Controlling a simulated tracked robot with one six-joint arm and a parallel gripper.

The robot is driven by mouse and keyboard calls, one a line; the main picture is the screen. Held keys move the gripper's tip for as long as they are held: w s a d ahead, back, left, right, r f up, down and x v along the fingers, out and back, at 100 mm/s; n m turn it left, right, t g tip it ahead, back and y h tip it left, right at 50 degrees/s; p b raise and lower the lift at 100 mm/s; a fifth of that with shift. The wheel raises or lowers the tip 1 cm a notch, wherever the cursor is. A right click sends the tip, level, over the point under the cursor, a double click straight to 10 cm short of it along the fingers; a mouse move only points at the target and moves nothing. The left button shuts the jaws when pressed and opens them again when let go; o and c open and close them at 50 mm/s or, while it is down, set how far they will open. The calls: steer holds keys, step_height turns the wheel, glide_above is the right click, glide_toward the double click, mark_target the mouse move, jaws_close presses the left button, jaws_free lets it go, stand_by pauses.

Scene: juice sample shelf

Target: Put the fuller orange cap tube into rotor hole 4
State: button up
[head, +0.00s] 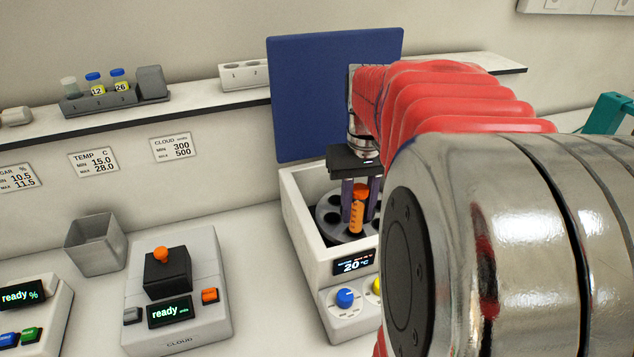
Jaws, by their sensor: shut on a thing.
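My gripper (361,203) is shut on an orange cap tube (357,214), which holds orange liquid and stands nearly upright between the two fingers. Gripper and tube are over the dark grey rotor (342,228) inside the white centrifuge (305,232). I cannot tell whether the tube's lower end is in a hole or just above one. Several dark rotor holes show on the left; my arm hides the right side. Hole numbers are not readable. Another orange cap (161,255) shows in the black block of the cloud meter (200,258); its tube body is hidden.
The centrifuge's blue lid (310,100) stands open behind the rotor. A grey rack (97,104) with several tubes and a white two-hole rack (242,74) sit on the wall shelf. An empty grey bin (95,242) stands left of the cloud meter.

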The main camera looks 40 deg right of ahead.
steer(key=o, duration=1.2)
steer(key=shift+c, duration=0.2)
steer(key=shift+r, duration=0.1)
step_height(320, 180, up, 14)
steer(key=shift+f, duration=0.25)
steer(key=s+a+f+n+t, duration=0.2)
steer(key=a+f, duration=0.4)
steer(key=a, duration=0.5)
steer(key=s+a+f+n+t, duration=0.2)
steer(key=a+f, duration=0.5)
steer(key=a, duration=0.5)
steer(key=shift+f+n+t, duration=0.25)
steer(key=shift+n+t, duration=0.25)
steer(key=shift+t, duration=0.3)
